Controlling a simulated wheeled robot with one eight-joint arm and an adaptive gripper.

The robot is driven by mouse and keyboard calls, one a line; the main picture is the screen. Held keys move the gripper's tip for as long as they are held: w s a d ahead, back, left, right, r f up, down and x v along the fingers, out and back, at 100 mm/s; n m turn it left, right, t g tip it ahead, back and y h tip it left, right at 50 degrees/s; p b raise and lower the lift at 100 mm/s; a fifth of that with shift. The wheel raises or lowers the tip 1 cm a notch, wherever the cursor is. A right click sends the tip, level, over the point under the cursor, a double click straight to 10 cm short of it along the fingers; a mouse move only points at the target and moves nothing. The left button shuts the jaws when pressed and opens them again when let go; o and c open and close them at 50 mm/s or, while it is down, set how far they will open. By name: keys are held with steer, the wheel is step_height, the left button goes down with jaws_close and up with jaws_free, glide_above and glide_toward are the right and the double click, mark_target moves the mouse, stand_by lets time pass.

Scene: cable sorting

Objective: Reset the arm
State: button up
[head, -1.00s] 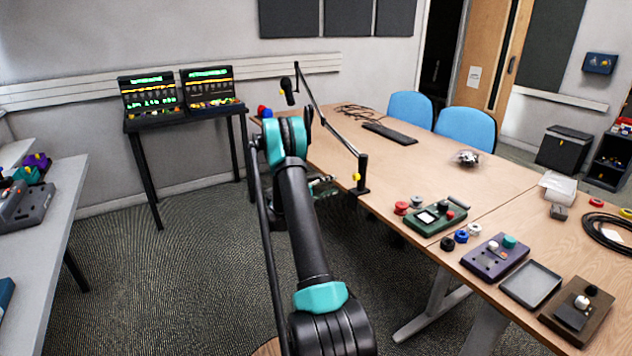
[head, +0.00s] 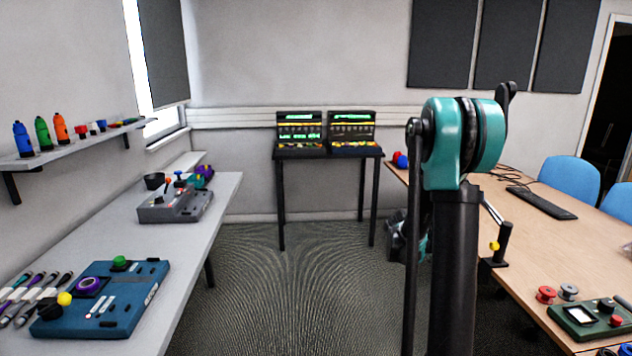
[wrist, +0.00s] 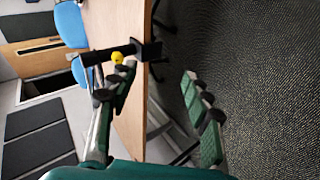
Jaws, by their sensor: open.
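My arm (head: 455,255) rises in the right half of the head view, its teal elbow (head: 442,140) at the top. The forearm beyond the elbow is mostly hidden behind the upper link. My gripper (wrist: 158,78) shows in the wrist view with its two green-padded fingers spread wide apart and nothing between them. In the head view only a small dark and teal part of the arm's end shows low beside the wooden table, left of the link. The wrist view is turned sideways, with the wooden table's edge (wrist: 131,120) behind the left finger.
A wooden table (head: 530,226) stands on the right, with a black lamp stand (head: 503,243) clamped near its edge. A grey bench (head: 190,240) with control boxes is on the left. A black stand (head: 330,152) with two lit panels is at the back. Carpet between is clear.

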steer(key=s+a+f+y, duration=0.2)
steer(key=s+a+y, duration=0.3)
steer(key=s+a, duration=0.7)
steer(key=s+a+f+t+y, duration=0.1)
steer(key=s+a+y, duration=0.4)
steer(key=s+a, duration=0.7)
steer(key=s+f, duration=0.1)
steer(key=s, duration=0.2)
steer(key=shift+w+f, duration=0.1)
